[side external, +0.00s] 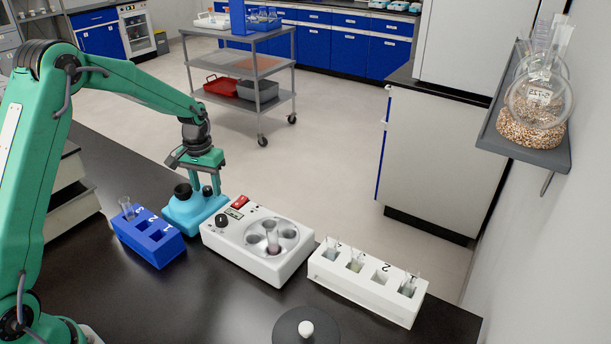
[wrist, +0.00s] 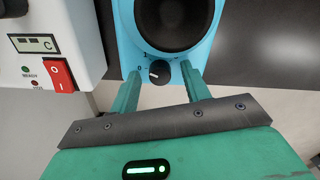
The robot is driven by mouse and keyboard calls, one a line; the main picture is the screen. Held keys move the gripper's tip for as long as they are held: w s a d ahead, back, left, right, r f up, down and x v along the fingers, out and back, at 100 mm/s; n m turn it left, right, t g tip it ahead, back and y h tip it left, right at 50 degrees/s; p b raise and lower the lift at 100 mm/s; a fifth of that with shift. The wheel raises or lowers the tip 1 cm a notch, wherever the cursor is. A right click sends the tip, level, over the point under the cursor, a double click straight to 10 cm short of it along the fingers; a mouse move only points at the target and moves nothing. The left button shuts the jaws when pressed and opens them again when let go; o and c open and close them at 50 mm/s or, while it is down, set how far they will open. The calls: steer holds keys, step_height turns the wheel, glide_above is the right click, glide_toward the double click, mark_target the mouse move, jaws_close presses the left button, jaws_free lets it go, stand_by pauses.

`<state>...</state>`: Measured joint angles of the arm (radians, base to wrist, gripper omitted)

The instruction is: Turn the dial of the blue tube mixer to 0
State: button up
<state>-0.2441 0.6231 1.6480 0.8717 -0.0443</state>
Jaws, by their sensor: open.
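The light blue tube mixer (side external: 183,212) stands on the black bench, with a black round cup on top; the cup (wrist: 174,20) is also at the top of the wrist view. Its small black dial (wrist: 160,72) has a white mark pointing left, close to a printed 0. A printed 1 is just above the 0. My green gripper (wrist: 162,74) is open, pointing down at the mixer, with one finger on each side of the dial. I cannot tell whether the fingers touch it. In the side view my gripper (side external: 206,188) is over the mixer's right part.
A white heater (side external: 290,268) with a red switch stands close at the mixer's right. A dark blue tube rack (side external: 165,250) is at its left. A white tube rack (side external: 345,285) and a dark round plate (side external: 290,328) are further right and nearer. Bare bench lies in front.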

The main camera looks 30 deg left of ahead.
mark_target(207, 188)
steer(key=m, duration=0.7)
steer(key=shift+m, duration=0.4)
step_height(207, 188, up, 8)
steer(key=shift+r, duration=0.1)
steer(key=s+d+r+n+t, duration=0.1)
steer(key=s+d+r+t, duration=0.1)
steer(key=s+d+r, duration=0.3)
steer(key=s+d+r+n+t, duration=0.2)
steer(key=s+d+r, duration=0.3)
steer(key=s, duration=0.9)
steer(key=shift+r, duration=1.45)
steer(key=shift+d, duration=0.1)
